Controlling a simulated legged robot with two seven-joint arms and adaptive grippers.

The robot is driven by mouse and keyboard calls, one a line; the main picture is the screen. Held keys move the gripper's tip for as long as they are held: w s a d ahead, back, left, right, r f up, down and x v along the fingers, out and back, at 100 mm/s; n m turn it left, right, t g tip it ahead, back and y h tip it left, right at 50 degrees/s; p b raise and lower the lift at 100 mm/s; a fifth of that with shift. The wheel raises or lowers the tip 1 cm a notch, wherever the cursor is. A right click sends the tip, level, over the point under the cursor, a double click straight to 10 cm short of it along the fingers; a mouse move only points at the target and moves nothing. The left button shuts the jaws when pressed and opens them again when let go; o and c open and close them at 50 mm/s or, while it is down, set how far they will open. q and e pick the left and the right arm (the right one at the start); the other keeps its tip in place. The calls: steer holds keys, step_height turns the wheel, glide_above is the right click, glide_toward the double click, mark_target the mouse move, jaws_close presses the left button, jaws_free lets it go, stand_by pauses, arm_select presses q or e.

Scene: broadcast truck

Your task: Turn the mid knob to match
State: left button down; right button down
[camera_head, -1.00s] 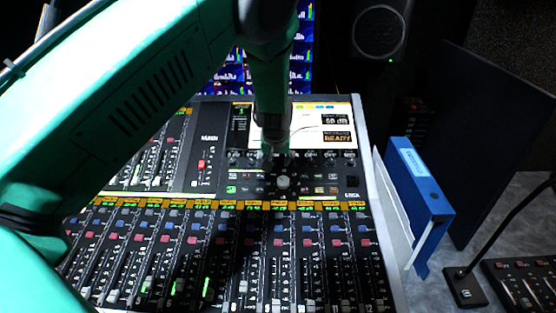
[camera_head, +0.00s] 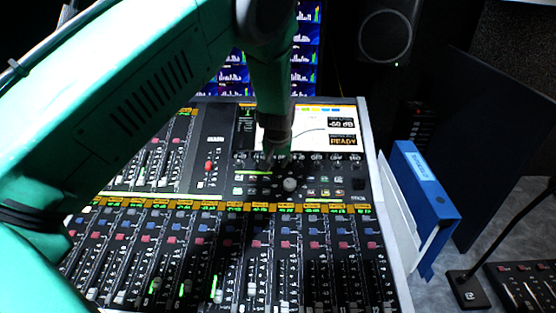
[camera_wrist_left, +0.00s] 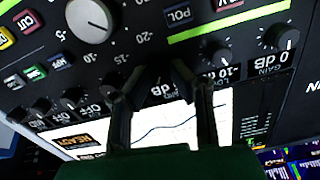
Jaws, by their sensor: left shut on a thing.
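The mixing console (camera_head: 372,205) fills the lower middle of the head view. A row of small dark knobs runs under its screen (camera_head: 312,118); the screen shows a curve and the word READY. In the left wrist view the screen (camera_wrist_left: 170,128) shows the curve too. My left gripper (camera_head: 272,152) reaches down onto this knob row. In the left wrist view its two dark fingers (camera_wrist_left: 163,78) are shut around one knob in the row, which they mostly hide. A knob marked GAIN (camera_wrist_left: 278,37) stands to the right, apart from the fingers. My right gripper is not in view.
A large grey round knob (camera_head: 290,184) stands just below the row, close to my fingers. Faders and coloured buttons cover the lower console. A blue binder (camera_head: 428,195) stands at the right, with a speaker (camera_head: 385,37) behind and a desk microphone base (camera_head: 466,288) at the far right.

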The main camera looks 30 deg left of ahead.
arm_select(q)
steer(key=m+p, duration=0.1)
steer(key=m, duration=0.1)
steer(key=shift+d+f+m, duration=0.1)
steer(key=shift+d+m, duration=0.05)
steer(key=shift+m, duration=0.15)
steer(key=m+p, duration=0.1)
steer(key=m, duration=0.2)
steer(key=shift+m, duration=0.3)
steer(key=shift+d+f+m+p, duration=0.15)
steer(key=shift+m+p, duration=0.55)
steer(key=shift+m, duration=1.3)
steer(key=shift+m, duration=0.3)
steer(key=c, duration=1.5)
jaws_free()
steer(key=shift+f, duration=0.1)
steer(key=shift+o, duration=0.3)
steer(key=shift+w+f, duration=0.15)
steer(key=shift+w, duration=0.2)
steer(key=shift+a, duration=0.2)
steer(key=shift+r, duration=0.2)
